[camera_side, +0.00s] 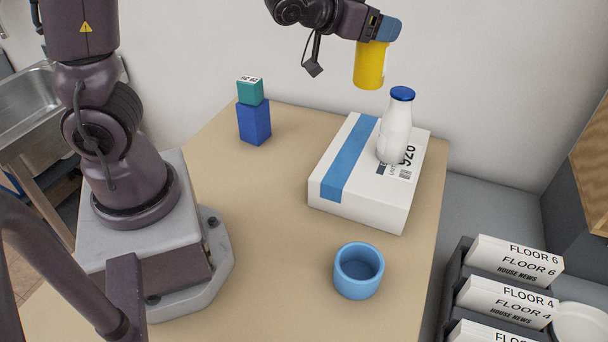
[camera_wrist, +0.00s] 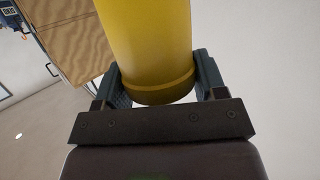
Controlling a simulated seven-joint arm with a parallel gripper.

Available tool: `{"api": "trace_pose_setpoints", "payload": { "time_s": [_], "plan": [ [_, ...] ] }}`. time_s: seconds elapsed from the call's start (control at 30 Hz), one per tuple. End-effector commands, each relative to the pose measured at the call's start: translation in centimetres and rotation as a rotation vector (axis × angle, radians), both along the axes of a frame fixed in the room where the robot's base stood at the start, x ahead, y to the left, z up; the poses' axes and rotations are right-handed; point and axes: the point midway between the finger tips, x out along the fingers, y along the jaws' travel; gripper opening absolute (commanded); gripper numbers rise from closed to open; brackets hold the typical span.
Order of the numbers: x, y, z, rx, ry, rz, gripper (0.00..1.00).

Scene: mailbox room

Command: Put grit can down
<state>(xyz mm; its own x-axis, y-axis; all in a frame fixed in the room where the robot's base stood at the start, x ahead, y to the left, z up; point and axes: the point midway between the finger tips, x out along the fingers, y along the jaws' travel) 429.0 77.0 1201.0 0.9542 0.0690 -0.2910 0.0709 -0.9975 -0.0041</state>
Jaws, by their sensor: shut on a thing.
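The grit can (camera_side: 369,66) is a yellow cylinder, held upright high above the back of the table in the side view. My gripper (camera_side: 377,30) is shut around its upper part, and a blue-grey finger shows beside it. In the wrist view the yellow can (camera_wrist: 150,45) fills the upper middle. The two fingers of my gripper (camera_wrist: 160,80) press on its left and right sides. The can is clear of the table and of the parcel below. Nothing shows of any label on it.
A white parcel (camera_side: 340,205) with a blue stripe lies on the table (camera_side: 280,290), bearing a blue-capped white bottle (camera_side: 396,130). A teal block (camera_side: 250,92) sits on a blue block (camera_side: 254,124). A blue cup (camera_side: 358,271) stands in front. The table's middle is clear.

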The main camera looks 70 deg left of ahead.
Motion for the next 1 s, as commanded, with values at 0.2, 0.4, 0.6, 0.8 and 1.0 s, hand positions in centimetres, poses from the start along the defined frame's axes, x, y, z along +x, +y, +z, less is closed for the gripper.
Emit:
{"api": "trace_pose_setpoints", "payload": {
  "time_s": [0.2,0.4,0.6,0.8,1.0],
  "plan": [
    [-1.1,-5.4,-0.1,-0.002,0.003,-0.246,0.06],
    [-2.2,-11.1,-4.5,-0.01,0.015,-0.511,0.06],
    [-5.3,-18.4,-10.3,-0.016,0.013,-0.843,0.06],
    [-11.4,-25.7,-14.9,-0.016,0.008,-1.223,0.06],
    [-18.8,-30.0,-17.3,-0.012,0.006,-1.549,0.06]
  ]
}}
